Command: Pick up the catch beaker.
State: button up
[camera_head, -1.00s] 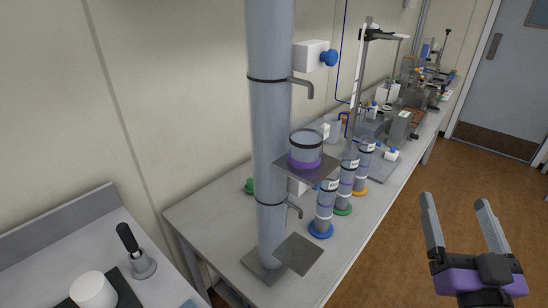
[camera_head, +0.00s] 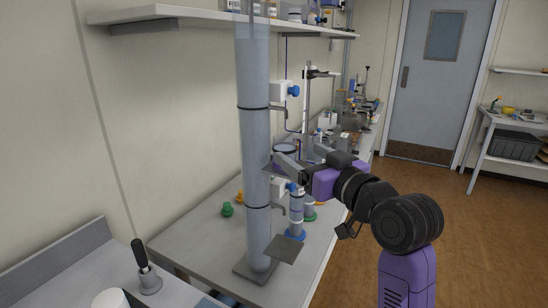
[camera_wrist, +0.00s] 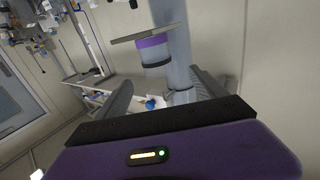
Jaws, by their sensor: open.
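The catch beaker, a clear cup with a dark rim band and a purple base band, sits on a small grey plate fixed to the tall grey column (camera_head: 255,130). In the wrist view, which is turned over, the beaker (camera_wrist: 154,55) appears below the plate (camera_wrist: 148,33), just beyond my fingertips. My gripper (camera_wrist: 162,86) is open and empty, with its fingers spread to either side of the line to the beaker. In the head view my gripper (camera_head: 282,158) reaches in from the right at the beaker's height and hides most of it. I cannot tell whether a finger touches it.
Blue-knobbed taps (camera_head: 287,91) stick out from the column above and below the plate. A lower square plate (camera_head: 284,249) is near the bench edge. A wall shelf (camera_head: 180,16) hangs above.

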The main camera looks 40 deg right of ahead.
aim_at(292, 149)
jog(key=x, duration=0.5)
jog(key=f+p+x, duration=0.1)
jog(key=x, duration=0.1)
jog(key=shift+w+d, duration=0.1)
jog(key=shift+d, duration=0.1)
jog(key=shift+r, duration=0.1)
jog(key=c, duration=1.6)
jog(key=shift+r, duration=0.15)
